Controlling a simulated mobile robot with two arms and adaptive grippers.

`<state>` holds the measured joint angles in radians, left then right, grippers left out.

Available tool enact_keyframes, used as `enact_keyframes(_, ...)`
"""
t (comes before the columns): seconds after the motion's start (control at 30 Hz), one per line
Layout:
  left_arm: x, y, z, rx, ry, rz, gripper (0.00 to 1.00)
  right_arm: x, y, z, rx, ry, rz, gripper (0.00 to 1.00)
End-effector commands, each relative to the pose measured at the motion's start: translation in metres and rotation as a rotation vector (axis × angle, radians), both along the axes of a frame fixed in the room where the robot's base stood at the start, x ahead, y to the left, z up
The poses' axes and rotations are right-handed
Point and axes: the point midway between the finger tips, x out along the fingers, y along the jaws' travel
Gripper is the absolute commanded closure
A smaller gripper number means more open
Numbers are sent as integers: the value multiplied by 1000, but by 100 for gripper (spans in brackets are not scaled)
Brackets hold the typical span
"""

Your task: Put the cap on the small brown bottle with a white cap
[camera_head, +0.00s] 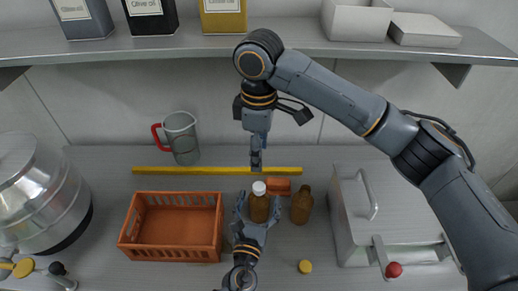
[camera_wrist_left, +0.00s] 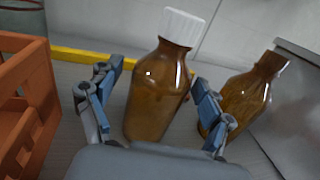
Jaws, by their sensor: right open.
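The small brown bottle (camera_head: 259,207) stands upright on the counter. Its white cap (camera_head: 259,188) sits on top of its neck; I cannot tell how tightly it is seated. The bottle (camera_wrist_left: 155,100) and ribbed white cap (camera_wrist_left: 183,27) also show in the left wrist view. My left gripper (camera_head: 258,204) is open around the bottle, one finger on each side, with gaps visible. It also shows in the left wrist view (camera_wrist_left: 158,88). My right gripper (camera_head: 256,165) points down just above and behind the cap, empty, its fingers seen edge-on.
A second brown bottle (camera_head: 301,206), uncapped, stands close to the right. A yellow cap (camera_head: 305,266) lies in front of it. An orange crate (camera_head: 127,232) is left, a metal box (camera_head: 385,222) right. Behind are an orange block (camera_head: 278,186), yellow strip (camera_head: 200,171) and mug (camera_head: 181,138).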

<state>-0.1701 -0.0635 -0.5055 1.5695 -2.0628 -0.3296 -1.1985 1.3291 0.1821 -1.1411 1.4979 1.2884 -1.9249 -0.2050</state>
Motion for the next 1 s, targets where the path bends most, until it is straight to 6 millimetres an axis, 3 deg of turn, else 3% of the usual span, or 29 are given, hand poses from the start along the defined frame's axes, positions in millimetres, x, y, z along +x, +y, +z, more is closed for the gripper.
enact_keyframes(0.33,-9,2,-1,1,1,0,20,0,0,0,0,0,0,43)
enact_keyframes(0.8,-99,20,-1,3,3,-2,20,0,0,0,0,0,0,43)
enact_keyframes(1.0,-116,23,0,1,1,-1,20,0,0,0,0,0,0,43)
